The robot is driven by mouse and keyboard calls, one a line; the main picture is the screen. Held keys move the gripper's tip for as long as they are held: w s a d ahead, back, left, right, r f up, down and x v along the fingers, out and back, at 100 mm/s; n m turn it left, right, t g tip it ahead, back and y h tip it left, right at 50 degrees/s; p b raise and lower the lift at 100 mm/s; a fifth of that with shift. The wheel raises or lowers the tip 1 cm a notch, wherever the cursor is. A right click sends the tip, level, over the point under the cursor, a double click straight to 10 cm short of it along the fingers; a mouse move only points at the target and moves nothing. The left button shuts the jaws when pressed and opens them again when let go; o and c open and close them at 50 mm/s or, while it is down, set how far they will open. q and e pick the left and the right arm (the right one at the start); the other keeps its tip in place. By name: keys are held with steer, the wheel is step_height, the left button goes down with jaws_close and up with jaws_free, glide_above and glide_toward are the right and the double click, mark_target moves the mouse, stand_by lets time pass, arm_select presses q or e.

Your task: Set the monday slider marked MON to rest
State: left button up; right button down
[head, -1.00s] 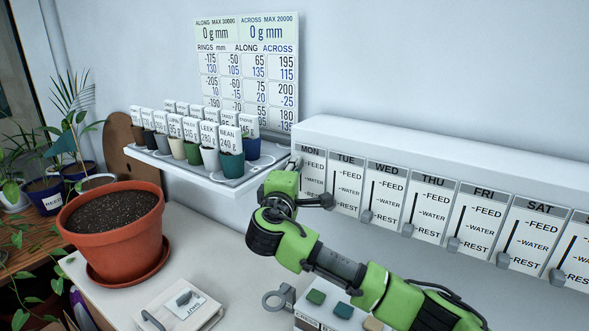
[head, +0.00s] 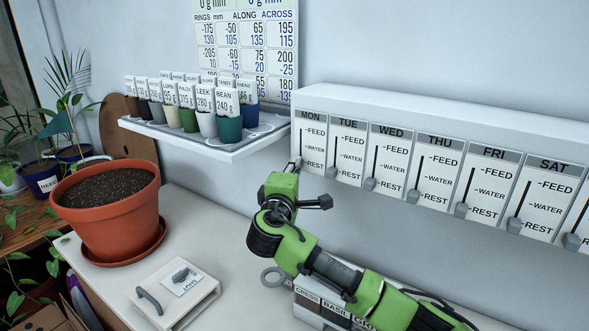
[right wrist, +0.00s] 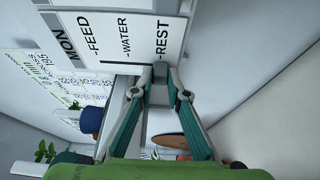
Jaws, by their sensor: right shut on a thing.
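The MON panel (head: 312,137) is the leftmost of the row on the wall unit, with FEED, WATER and REST marked from top to bottom. It also shows turned sideways in the right wrist view (right wrist: 122,30). There the grey MON slider knob (right wrist: 159,72) sits level with the REST mark, at the end of its dark slot. My right gripper (right wrist: 160,82) is shut on this knob, with a fingertip on either side. In the head view my right gripper (head: 297,168) is at the panel's lower left, mostly hidden by my wrist. My left gripper is out of view.
The TUE slider (head: 331,172) and the other day sliders to the right stand near REST. A shelf (head: 235,152) with labelled small pots adjoins on the left. A large terracotta pot (head: 108,222) and a handled box (head: 190,305) stand below.

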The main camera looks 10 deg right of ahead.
steer(key=c, duration=2)
jaws_free()
steer(key=shift+f, duration=0.35)
steer(key=shift+o, duration=0.2)
steer(key=shift+r, duration=0.1)
steer(key=v, duration=1.2)
